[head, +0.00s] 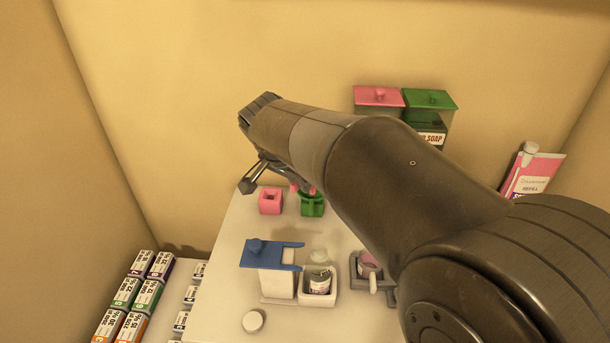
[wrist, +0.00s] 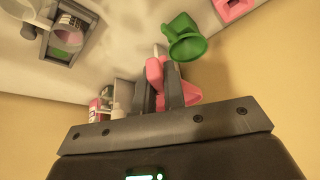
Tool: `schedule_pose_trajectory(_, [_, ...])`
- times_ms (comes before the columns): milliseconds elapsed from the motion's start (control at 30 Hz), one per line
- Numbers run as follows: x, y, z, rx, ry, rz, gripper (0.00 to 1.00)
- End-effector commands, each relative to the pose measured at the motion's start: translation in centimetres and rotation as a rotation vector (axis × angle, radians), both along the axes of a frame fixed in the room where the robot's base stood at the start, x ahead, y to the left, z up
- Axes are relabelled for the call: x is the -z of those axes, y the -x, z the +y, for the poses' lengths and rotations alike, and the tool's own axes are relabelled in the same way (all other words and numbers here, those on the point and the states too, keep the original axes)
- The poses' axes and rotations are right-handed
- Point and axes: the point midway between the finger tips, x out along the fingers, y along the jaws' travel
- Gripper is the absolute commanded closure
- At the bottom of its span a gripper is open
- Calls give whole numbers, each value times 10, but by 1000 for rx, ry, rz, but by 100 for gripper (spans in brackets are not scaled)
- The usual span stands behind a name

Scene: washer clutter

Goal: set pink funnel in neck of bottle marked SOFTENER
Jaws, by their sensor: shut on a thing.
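My gripper (wrist: 163,82) is shut on the pink funnel (wrist: 190,93), seen in the wrist view with pink showing on both sides of the fingers. In the head view my arm hides most of the grip; a little pink (head: 294,187) shows under it. The funnel is held near a green funnel-like piece (wrist: 186,42), which also shows in the head view (head: 312,206). A clear bottle with a pale cap and small label (head: 320,281) stands in a white tray. I cannot read SOFTENER on any bottle.
A pink square piece (head: 270,201) sits left of the green one. A blue-lidded white container (head: 276,284), a grey holder with a pinkish cup (head: 369,263) and a round white lid (head: 253,321) are on the counter. Pink-lidded and green-lidded (head: 430,100) boxes stand behind.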

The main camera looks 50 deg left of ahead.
Motion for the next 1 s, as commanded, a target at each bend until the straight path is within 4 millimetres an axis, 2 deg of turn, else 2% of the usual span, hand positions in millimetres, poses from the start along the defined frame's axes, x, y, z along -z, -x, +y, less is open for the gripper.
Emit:
schedule_pose_trajectory(400, [-42,60,-49,628,3,-45,100])
schedule_pose_trajectory(600, [-63,82,-72,891,11,-61,100])
schedule_pose_trajectory(800, [-73,91,-83,1014,17,-70,100])
schedule_pose_trajectory(1000, [-74,93,-84,1028,18,-70,100])
